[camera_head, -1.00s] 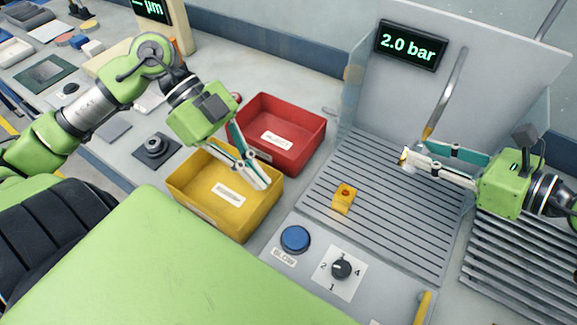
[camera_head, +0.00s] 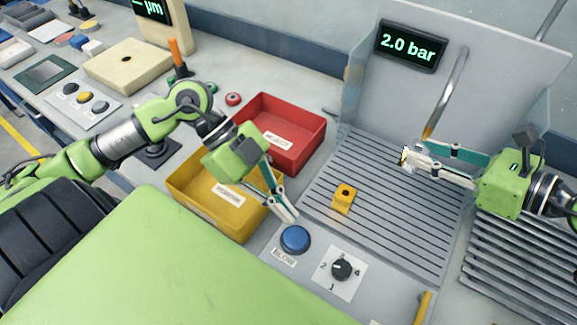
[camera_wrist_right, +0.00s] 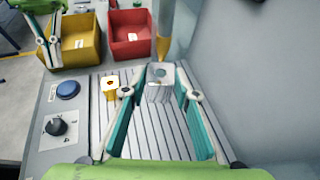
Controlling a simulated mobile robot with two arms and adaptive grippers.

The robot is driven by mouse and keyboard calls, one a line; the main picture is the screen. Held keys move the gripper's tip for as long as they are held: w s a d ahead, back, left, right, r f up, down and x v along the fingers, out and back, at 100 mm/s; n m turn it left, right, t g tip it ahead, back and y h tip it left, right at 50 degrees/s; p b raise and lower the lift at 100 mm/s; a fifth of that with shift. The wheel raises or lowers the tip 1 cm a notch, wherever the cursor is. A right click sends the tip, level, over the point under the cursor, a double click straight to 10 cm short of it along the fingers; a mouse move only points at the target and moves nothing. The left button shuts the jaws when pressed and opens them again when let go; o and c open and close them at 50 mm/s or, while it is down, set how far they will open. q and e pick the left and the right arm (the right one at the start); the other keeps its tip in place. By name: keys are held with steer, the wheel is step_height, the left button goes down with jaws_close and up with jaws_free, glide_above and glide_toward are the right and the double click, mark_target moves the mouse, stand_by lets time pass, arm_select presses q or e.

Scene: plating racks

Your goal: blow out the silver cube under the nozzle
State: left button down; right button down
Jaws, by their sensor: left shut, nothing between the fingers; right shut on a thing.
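The silver cube (camera_wrist_right: 158,84), with a hole in its top face, is between the fingertips of my right gripper (camera_wrist_right: 159,93) in the right wrist view. The gripper is shut on it. The grey nozzle tube (camera_head: 448,92) ends in an orange tip close by; in the wrist view the tip (camera_wrist_right: 163,47) shows just beyond and above the cube. In the head view my right gripper (camera_head: 406,158) mostly hides the cube. My left gripper (camera_head: 289,215) is shut and empty, its tips just above the far edge of the blue BLOW button (camera_head: 295,239); contact is unclear.
A small yellow block (camera_head: 343,201) with a dark hole stands on the slatted bed (camera_head: 385,225). A black dial (camera_head: 341,269) sits near the button. A yellow bin (camera_head: 190,203) and a red bin (camera_head: 315,137) lie left. The display (camera_head: 410,46) reads 2.0 bar.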

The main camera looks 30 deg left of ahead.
mark_target(300, 237)
arm_select(q)
steer(key=f, duration=0.1)
steer(key=d+f, duration=0.1)
steer(key=f, duration=0.1)
steer(key=shift+d+f, duration=0.1)
steer(key=shift+f, duration=0.2)
steer(key=shift+s+f, duration=0.1)
steer(key=shift+f, duration=0.6)
steer(key=shift+f, duration=0.1)
